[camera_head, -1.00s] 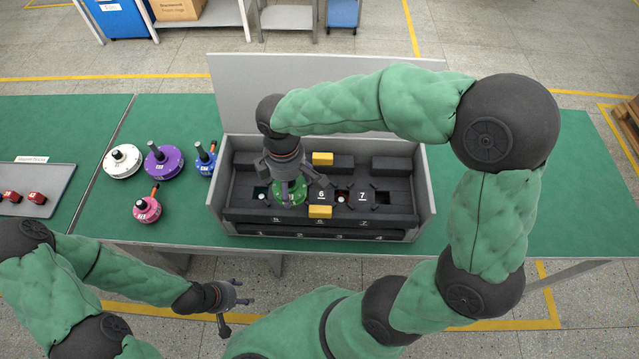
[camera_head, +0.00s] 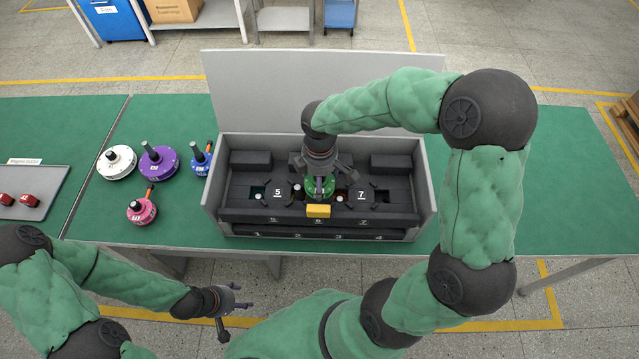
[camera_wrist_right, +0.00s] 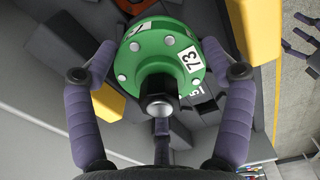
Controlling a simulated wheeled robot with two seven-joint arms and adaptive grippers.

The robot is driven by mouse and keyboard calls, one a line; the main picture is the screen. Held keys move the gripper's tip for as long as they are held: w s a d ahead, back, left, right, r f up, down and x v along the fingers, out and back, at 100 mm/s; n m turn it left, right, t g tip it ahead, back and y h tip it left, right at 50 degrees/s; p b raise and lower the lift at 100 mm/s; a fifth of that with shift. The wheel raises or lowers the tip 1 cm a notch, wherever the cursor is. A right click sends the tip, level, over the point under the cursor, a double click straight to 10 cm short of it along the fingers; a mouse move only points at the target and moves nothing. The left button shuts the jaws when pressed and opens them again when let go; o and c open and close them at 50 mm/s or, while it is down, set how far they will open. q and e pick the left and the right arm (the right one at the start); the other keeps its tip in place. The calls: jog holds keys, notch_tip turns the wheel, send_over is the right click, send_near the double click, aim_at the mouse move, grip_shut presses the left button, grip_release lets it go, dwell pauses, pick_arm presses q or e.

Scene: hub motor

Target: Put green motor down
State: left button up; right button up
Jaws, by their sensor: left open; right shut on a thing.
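The green motor (camera_head: 317,187) is in the middle of the grey case (camera_head: 428,190), at the slot behind the front label 6. It also shows in the right wrist view (camera_wrist_right: 157,58), with the label 73 and its dark shaft towards the camera. My right gripper (camera_head: 320,178) is shut on it from above, its fingers (camera_wrist_right: 157,90) on both sides of the shaft. I cannot tell whether the motor touches the foam. A yellow block (camera_head: 318,211) sits just in front of it. My left gripper (camera_head: 232,300) is open and empty, in front of the table.
Foam labels 5 (camera_head: 278,192) and 7 (camera_head: 361,195) flank the slot. The case lid (camera_head: 322,90) stands open behind. White (camera_head: 117,162), purple (camera_head: 160,163), blue (camera_head: 202,158) and pink (camera_head: 142,211) motors stand left of the case. The green table (camera_head: 520,180) is clear on the right.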

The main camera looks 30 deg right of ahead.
jog(key=shift+f, duration=1)
jog(key=shift+f, duration=0.1)
jog(key=o, duration=1.6)
jog(key=shift+f+b, duration=0.1)
jog(key=shift+b, duration=0.2)
notch_tip(320, 180, up, 12)
jog(key=p, duration=0.3)
